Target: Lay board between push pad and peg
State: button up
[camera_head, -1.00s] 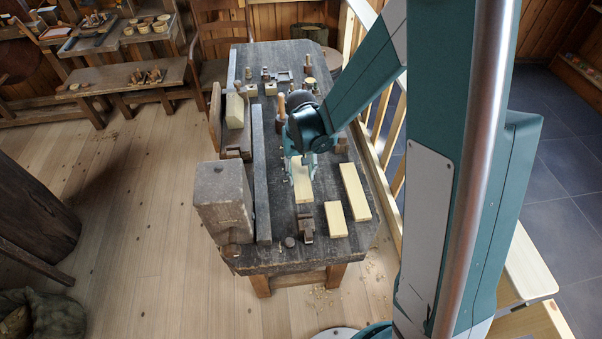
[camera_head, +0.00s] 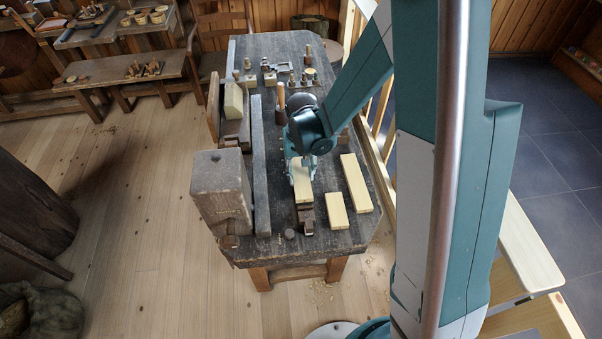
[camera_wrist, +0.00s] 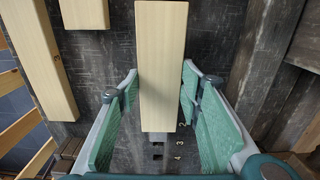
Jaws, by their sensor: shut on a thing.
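A pale board (camera_head: 302,187) lies lengthwise along the dark bench, low over or on its top; I cannot tell which. It fills the middle of the wrist view (camera_wrist: 161,60). My gripper (camera_head: 301,160) is shut on it, with one green finger along each long side in the wrist view (camera_wrist: 160,90). The board's near end meets or slightly overlaps a dark wooden block (camera_head: 306,213), which looks like the push pad. A grey metal stub (camera_wrist: 157,138), probably the peg, shows close to the board's other end, beside numbered square holes.
A long board (camera_head: 355,183) and a short board (camera_head: 336,210) lie to the right on the bench (camera_head: 272,213). A long grey rail (camera_head: 259,170) runs on the left. A mallet-like tool (camera_head: 281,103) and small items stand farther back.

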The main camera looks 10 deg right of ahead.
jog(key=shift+f+b, duration=0.9)
jog(key=shift+f, duration=0.25)
jog(key=shift+f, duration=0.1)
dwell(0.4)
jog(key=shift+b, duration=0.3)
jog(key=o, duration=1)
jog(key=o, duration=0.4)
jog(key=shift+r+p, duration=1.9)
jog(key=shift+r, duration=2.15)
